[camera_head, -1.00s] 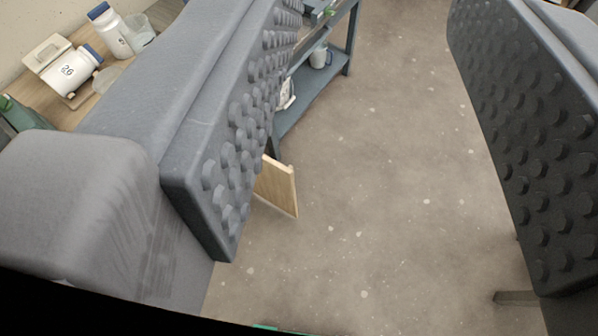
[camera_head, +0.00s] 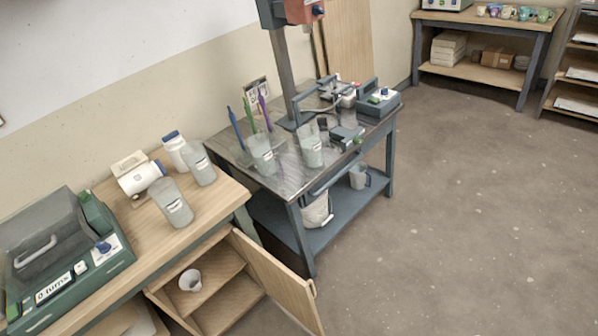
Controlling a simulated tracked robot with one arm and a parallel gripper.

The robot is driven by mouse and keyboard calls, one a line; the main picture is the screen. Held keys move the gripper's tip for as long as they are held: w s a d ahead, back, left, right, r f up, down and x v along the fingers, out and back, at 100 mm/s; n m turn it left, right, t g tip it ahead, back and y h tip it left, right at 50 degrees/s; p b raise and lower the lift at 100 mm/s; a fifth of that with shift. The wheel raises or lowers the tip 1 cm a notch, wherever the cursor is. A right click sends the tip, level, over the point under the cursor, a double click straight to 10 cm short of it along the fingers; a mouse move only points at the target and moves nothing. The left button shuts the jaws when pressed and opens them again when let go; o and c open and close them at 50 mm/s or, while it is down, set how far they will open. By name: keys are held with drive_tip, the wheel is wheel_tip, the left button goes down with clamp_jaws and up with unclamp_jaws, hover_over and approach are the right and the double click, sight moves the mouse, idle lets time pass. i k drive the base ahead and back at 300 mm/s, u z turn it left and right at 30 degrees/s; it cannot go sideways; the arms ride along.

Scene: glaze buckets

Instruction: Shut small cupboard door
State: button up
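The small cupboard door (camera_head: 275,280) is a light wooden panel in the lower middle of the head view. It stands open, swung out to the right, with a handle (camera_head: 312,289) at its upper outer corner. The open wooden cupboard (camera_head: 222,300) is to its left, under a wooden-topped bench. A white cup (camera_head: 190,280) stands on the shelf inside. My gripper is out of the picture, so its position relative to the door does not show.
The wooden bench top (camera_head: 140,235) holds a green machine (camera_head: 62,275), white bottles and clear beakers. A grey metal table (camera_head: 290,172) with beakers and tools stands just behind the door. Open floor (camera_head: 460,230) lies to the right. Another bench (camera_head: 480,72) is far back.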

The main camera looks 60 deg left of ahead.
sight(292, 293)
drive_tip(key=i, duration=3.55)
drive_tip(key=u, duration=3.9)
drive_tip(key=k, duration=0.25)
drive_tip(key=u, duration=0.1)
